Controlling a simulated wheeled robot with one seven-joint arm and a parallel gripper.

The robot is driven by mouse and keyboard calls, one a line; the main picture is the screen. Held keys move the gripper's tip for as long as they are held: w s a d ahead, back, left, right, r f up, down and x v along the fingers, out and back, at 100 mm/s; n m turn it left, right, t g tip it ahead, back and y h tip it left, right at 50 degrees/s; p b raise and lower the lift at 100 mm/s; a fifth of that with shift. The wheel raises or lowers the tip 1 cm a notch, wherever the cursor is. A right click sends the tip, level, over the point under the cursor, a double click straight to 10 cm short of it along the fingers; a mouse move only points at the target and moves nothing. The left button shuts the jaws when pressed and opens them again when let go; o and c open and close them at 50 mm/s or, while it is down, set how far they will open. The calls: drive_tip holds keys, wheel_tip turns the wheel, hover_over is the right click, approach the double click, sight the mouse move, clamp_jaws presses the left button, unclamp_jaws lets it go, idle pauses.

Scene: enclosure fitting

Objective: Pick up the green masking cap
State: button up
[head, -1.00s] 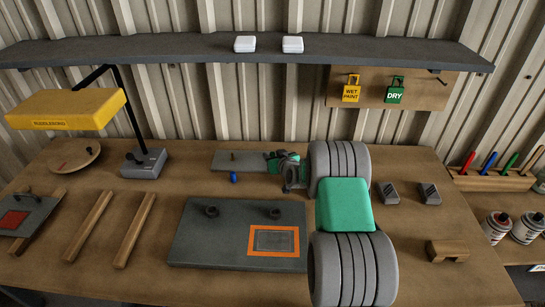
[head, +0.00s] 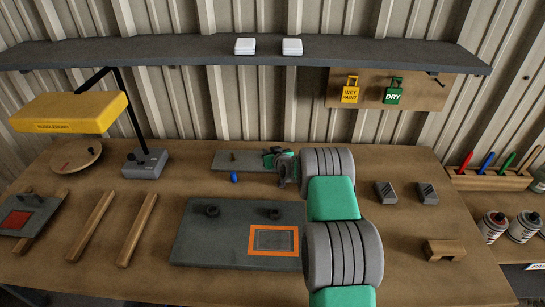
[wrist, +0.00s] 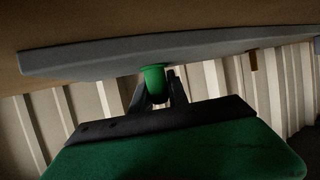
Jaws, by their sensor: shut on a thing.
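The green masking cap (wrist: 154,84) shows in the wrist view between the two dark fingers of my gripper (wrist: 157,92), which is shut on it. The cap's far end meets the edge of a grey plate (wrist: 200,48) in that view; I cannot tell whether it still touches the plate. In the head view my gripper (head: 272,158) is at the right end of the small grey plate (head: 228,167) at the back of the bench. There the cap cannot be told apart from the green parts of my gripper.
A blue cap (head: 234,177) lies by the small plate's front edge, left of my gripper. A dark peg (head: 233,157) stands on that plate. A large grey panel (head: 205,240) with an orange-framed patch lies in front. A yellow lamp (head: 70,112) stands left; grey blocks (head: 386,193) lie right.

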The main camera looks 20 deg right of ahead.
clamp_jaws()
